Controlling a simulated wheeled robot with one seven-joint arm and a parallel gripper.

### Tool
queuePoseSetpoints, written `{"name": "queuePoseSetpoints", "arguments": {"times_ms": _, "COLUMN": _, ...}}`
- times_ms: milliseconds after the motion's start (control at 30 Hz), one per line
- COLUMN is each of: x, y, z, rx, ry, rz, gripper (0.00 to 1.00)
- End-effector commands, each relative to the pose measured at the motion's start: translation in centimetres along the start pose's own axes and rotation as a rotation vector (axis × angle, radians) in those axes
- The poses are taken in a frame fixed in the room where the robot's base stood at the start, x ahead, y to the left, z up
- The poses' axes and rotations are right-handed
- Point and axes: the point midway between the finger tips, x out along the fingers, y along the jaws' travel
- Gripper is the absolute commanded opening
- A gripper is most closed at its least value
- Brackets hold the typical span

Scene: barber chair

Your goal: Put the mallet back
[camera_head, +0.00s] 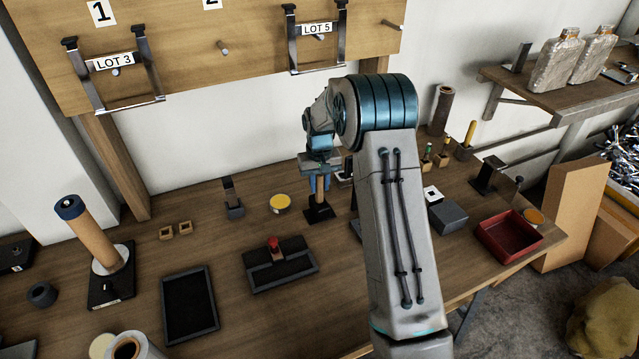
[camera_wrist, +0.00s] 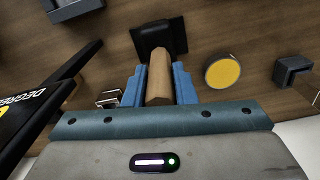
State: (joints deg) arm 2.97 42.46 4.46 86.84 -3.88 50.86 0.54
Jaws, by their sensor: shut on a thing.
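My gripper (camera_head: 320,178) is shut on the wooden handle of the mallet, with one blue finger on each side. In the wrist view my gripper (camera_wrist: 158,85) points down and the tan handle (camera_wrist: 159,78) runs between the fingers. The black block at the handle's far end (camera_wrist: 161,37) looks like the mallet's head. In the head view the mallet (camera_head: 319,190) is roughly upright, with the dark block low at the bench top. I cannot tell whether the block touches the bench. My arm hides part of the bench to the right.
A yellow-topped tin (camera_head: 280,203) and a small dark stand (camera_head: 234,208) are left of the mallet. A black tray with a red knob (camera_head: 278,264) lies nearer. A red tray (camera_head: 508,236) is at right. Metal brackets marked LOT 3 (camera_head: 116,75) and LOT 5 hang on the wooden board above.

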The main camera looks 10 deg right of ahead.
Motion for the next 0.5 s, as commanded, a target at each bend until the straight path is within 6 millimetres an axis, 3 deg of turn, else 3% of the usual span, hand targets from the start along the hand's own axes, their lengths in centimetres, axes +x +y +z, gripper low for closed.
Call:
{"name": "queuePoseSetpoints", "arguments": {"times_ms": 400, "x": 1.0, "y": 0.01, "z": -0.05, "rx": 0.0, "ry": 0.003, "rz": 0.0, "gripper": 0.04}}
{"name": "queuePoseSetpoints", "arguments": {"times_ms": 433, "x": 0.92, "y": 0.01, "z": -0.01, "rx": 0.0, "ry": 0.001, "rz": 0.0, "gripper": 0.33}}
{"name": "queuePoseSetpoints", "arguments": {"times_ms": 500, "x": 0.9, "y": 0.0, "z": 0.0, "rx": 0.0, "ry": 0.001, "rz": 0.0, "gripper": 0.46}}
